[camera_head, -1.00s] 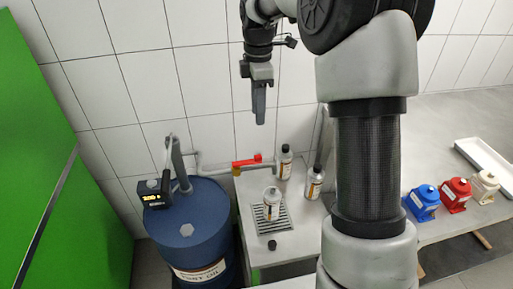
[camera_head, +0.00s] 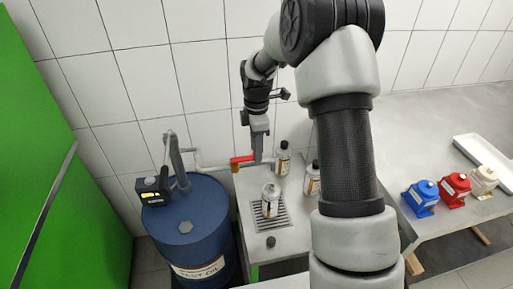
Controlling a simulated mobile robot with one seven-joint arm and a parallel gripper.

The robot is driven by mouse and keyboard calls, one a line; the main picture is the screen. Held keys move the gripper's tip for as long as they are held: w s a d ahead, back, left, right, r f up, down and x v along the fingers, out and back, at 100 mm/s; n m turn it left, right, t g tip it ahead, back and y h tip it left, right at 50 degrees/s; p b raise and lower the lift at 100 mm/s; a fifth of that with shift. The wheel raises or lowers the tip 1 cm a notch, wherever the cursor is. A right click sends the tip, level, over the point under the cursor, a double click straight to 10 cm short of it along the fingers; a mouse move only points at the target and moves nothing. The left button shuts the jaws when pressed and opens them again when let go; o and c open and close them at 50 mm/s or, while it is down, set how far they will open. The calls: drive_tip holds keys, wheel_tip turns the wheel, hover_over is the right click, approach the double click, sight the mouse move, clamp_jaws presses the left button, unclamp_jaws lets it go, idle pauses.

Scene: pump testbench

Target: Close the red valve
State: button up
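The red valve (camera_head: 242,159) sits on the grey pipe (camera_head: 212,168) that runs from the blue barrel along the tiled wall. Its handle lies roughly along the pipe. My gripper (camera_head: 258,156) points down at the right end of the red handle and hides part of that end. I cannot tell whether it touches the handle or is just in front of or behind it. The fingers show as one narrow grey shape, so their opening cannot be made out.
A bottle (camera_head: 283,158) stands close right of my gripper, another bottle (camera_head: 312,180) is partly behind my arm. A third bottle (camera_head: 271,200) stands on a drain grate (camera_head: 284,219). The blue barrel (camera_head: 190,225) is at left. Blue, red and cream pumps stand on the right table.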

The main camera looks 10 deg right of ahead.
clamp_jaws()
drive_tip(key=shift+s, duration=0.1)
idle(0.3)
drive_tip(key=s+a+m+b, duration=0.2)
drive_tip(key=s+a+m, duration=0.5)
drive_tip(key=m, duration=1.1)
drive_tip(key=shift+a, duration=0.2)
drive_tip(key=shift+w, duration=0.1)
idle(0.4)
unclamp_jaws()
